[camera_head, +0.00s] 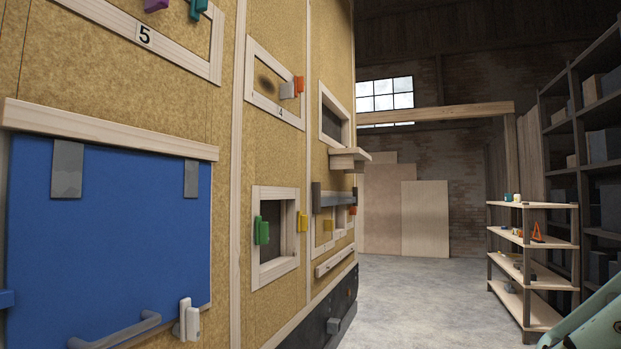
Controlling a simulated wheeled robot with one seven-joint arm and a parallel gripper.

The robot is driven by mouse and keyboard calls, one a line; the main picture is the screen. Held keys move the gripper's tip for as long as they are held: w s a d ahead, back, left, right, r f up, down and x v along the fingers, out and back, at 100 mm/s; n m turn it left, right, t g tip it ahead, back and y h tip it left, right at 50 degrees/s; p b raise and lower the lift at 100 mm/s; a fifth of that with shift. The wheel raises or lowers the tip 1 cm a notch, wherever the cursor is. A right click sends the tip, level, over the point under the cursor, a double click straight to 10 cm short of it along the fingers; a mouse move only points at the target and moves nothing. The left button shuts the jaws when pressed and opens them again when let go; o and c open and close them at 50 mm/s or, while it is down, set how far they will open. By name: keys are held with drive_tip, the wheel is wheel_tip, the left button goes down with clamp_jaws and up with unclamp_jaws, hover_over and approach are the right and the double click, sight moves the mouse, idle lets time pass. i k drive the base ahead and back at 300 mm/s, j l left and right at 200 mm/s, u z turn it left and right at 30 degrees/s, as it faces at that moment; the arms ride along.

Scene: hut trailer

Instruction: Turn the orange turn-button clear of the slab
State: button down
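An orange turn-button (299,84) sits on the wall at the right edge of a small wood-framed panel marked 4 (264,97). A grey block (287,90) is right beside it. A second, smaller orange-red piece (353,210) shows farther along the wall, by a low framed opening. I cannot tell which one the task means. No piece is clearly recognisable as the slab; a large blue panel (110,235) fills the near left wall. My gripper is not in view; only a pale green part, probably of my arm, shows at the lower right corner.
A green turn-button (262,231) and a yellow one (303,222) flank a framed opening. A wooden ledge (349,158) and a grey bar (333,198) stick out from the wall. A shelf rack (533,205) stands at the right. The floor (410,300) between is clear.

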sight(299, 83)
drive_tip(key=i+l, duration=0.2)
drive_tip(key=i, duration=0.3)
drive_tip(key=i+l, duration=0.15)
drive_tip(key=i, duration=0.35)
drive_tip(key=i+l, duration=0.2)
drive_tip(key=i, duration=0.35)
drive_tip(key=i+l+z, duration=0.1)
drive_tip(key=i, duration=0.4)
drive_tip(key=i+l, duration=0.25)
drive_tip(key=i, duration=0.25)
